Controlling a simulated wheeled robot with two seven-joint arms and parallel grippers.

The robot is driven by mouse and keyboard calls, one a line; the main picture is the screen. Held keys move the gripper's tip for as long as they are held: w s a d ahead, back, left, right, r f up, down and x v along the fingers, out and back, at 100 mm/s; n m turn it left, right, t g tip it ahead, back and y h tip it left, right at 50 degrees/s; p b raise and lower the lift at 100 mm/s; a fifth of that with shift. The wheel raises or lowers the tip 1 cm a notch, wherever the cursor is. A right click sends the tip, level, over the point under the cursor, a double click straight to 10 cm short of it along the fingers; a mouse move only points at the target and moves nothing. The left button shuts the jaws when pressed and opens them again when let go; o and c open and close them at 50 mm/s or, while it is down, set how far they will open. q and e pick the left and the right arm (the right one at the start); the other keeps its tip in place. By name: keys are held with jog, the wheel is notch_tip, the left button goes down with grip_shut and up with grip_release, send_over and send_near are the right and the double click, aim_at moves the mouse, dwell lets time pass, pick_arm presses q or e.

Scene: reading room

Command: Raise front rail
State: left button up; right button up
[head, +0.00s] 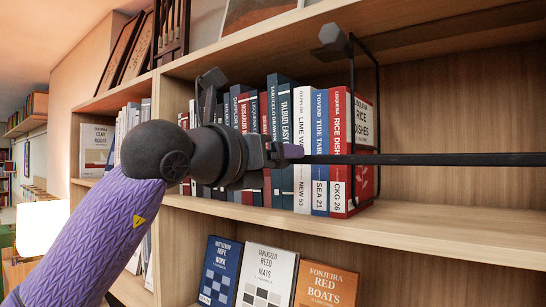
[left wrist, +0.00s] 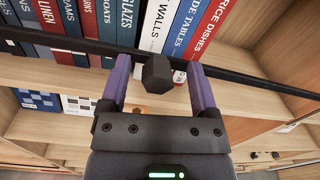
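The front rail (head: 430,159) is a thin dark bar running level across the front of the shelf, before the row of books. It also crosses the left wrist view (left wrist: 245,75) behind my fingertips. A dark faceted knob (left wrist: 158,73) shows between my two purple fingers in that view. My left gripper (left wrist: 160,80) is open, with a gap on each side of the knob. In the head view my left gripper (head: 285,152) is at the rail's visible left end, and the wrist hides what lies behind it. My right gripper is not in view.
The shelf board (head: 450,220) is bare to the right. Face-out books (head: 266,275) stand below.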

pick_arm(q)
jog(key=b+v, duration=0.5)
jog(key=v, duration=0.5)
jog(key=shift+b, duration=0.35)
